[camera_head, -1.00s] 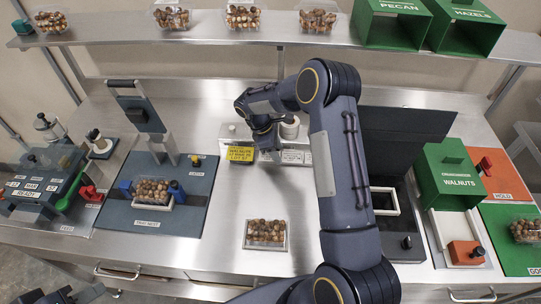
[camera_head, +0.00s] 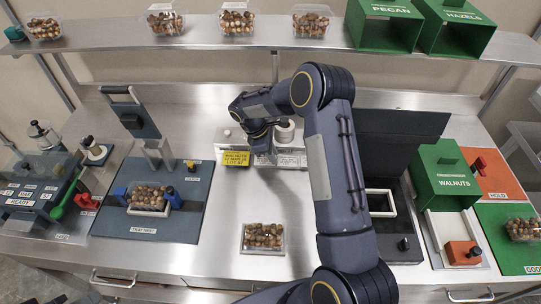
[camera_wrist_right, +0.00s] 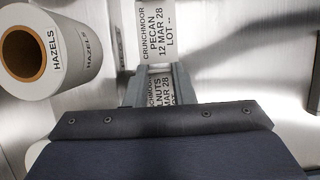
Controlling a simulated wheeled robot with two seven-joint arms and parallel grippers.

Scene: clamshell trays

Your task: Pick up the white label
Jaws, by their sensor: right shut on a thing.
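My right gripper (camera_head: 260,140) is at the label stand at the back middle of the bench. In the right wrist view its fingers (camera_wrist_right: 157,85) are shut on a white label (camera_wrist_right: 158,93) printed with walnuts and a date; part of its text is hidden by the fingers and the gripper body. Another white label (camera_wrist_right: 156,30), printed Crunchmoor Pecan 12 Mar 28, lies just beyond the fingertips. A white roll marked hazels (camera_wrist_right: 40,50) stands to the left. My left gripper does not show clearly in the head view.
A yellow walnuts card (camera_head: 236,149) stands left of the gripper. A clear tray of nuts (camera_head: 262,238) sits at the front middle. Another sits in the tray nest (camera_head: 150,229) at left. A black panel (camera_head: 400,138) and the green walnuts box (camera_head: 447,182) stand at right.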

